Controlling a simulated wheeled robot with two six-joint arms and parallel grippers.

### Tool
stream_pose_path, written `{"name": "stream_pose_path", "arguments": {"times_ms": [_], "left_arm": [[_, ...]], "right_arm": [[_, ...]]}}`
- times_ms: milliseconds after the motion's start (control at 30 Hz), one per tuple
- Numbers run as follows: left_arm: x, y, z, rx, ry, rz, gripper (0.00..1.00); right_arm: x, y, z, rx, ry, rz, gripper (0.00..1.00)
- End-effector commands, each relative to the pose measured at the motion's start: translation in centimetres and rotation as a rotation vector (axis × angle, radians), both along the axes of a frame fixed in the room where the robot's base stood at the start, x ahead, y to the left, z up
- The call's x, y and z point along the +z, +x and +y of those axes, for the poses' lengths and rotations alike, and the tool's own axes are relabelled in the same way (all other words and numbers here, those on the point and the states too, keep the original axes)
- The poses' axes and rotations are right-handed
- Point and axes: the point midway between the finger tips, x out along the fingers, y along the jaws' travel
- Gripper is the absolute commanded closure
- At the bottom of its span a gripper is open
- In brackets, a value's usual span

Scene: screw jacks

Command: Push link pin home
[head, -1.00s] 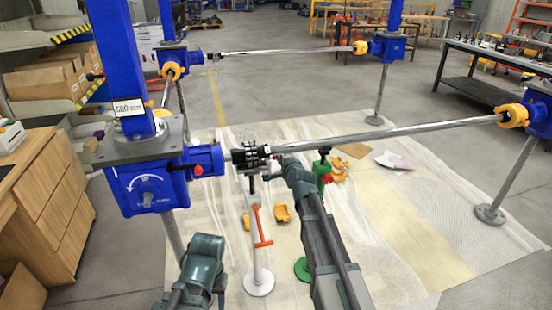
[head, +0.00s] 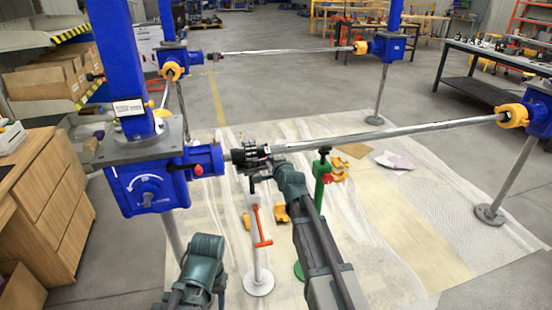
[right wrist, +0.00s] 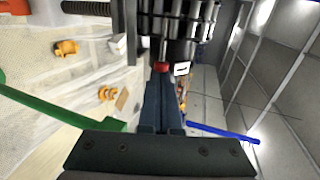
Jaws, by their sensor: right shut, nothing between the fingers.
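The dark chain coupling (head: 250,155) sits on the shaft line between the left blue screw jack (head: 150,185) and the long silver shaft (head: 400,131). In the right wrist view the coupling's dark rollers and plates (right wrist: 178,22) fill the top middle. A small red end (right wrist: 161,66), which looks like the link pin's head, shows at its lower edge. My right gripper (head: 262,172) is at the coupling's underside and near side. In the right wrist view its fingers (right wrist: 162,85) are shut and empty, tips at the red end; contact cannot be told. My left gripper is out of view.
A white-based stand (head: 258,280) with an orange-red handle (head: 261,228) and a green stand (head: 322,178) stand close to my right arm. Yellow parts (head: 339,170) lie on the plastic sheet. A wooden cabinet (head: 55,205) is at left.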

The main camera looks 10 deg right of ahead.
Motion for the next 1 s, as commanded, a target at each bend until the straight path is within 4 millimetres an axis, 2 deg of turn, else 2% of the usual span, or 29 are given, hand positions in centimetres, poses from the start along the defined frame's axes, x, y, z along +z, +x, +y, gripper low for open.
{"name": "stream_pose_path", "arguments": {"times_ms": [733, 1000], "left_arm": [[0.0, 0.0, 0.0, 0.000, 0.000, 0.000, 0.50], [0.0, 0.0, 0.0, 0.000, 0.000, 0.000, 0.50]], "right_arm": [[0.0, -0.1, 2.2, 0.002, 0.002, -0.001, 1.00], [0.0, -0.1, 2.3, 0.002, 0.002, 0.000, 1.00]]}}
